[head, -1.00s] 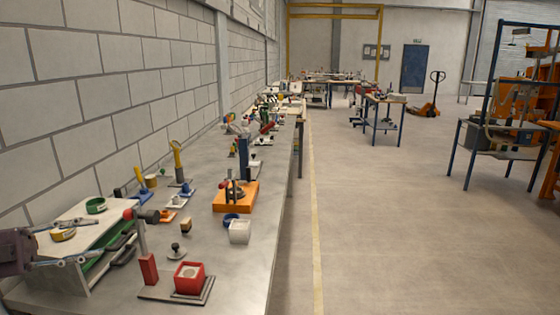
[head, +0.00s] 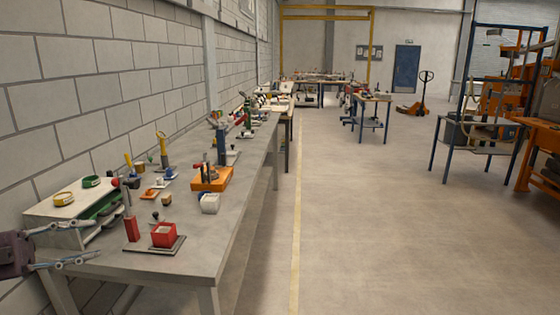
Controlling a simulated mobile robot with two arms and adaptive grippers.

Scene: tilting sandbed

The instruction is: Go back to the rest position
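My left gripper (head: 94,239) comes in at the left edge. Its two fingers are apart with nothing seen between them, so it is open, beside the front of the white shelf unit (head: 55,212) on the bench. The red square box (head: 164,235) sits upright on a dark grey plate (head: 153,248) at the bench's near end. A red block with a grey post (head: 131,226) stands at the plate's left. My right gripper is not in view.
The long grey bench (head: 205,240) runs along the block wall. An orange fixture (head: 211,181), a white cup (head: 209,204) and several small tools stand on it. The floor (head: 370,230) right of the bench is clear. A blue-legged table (head: 471,147) stands further right.

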